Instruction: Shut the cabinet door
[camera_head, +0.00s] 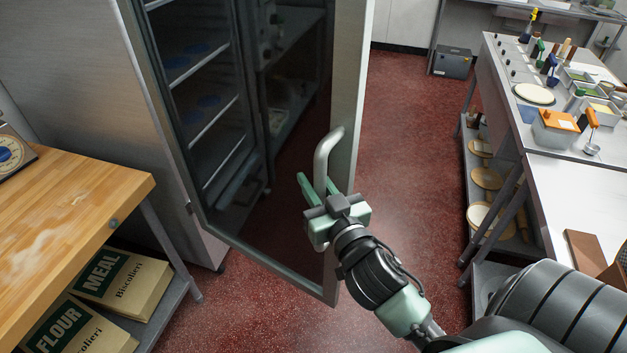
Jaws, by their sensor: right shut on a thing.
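The cabinet door (350,100) is a tall dark glass panel in a metal frame. It stands open, swung out from the steel cabinet (165,130) at the left. A curved metal handle (323,152) is on the door's free edge. My right gripper (319,187) is at the lower part of the handle, its green fingers shut on it. The exact contact is partly hidden by the gripper body. My left gripper is not in view.
A wooden-topped table (70,205) stands at the left, with flour and meal bags (125,280) on its lower shelf. A steel counter (560,140) with containers runs along the right. Red floor (410,150) is clear between. A dark box (453,62) stands at the back.

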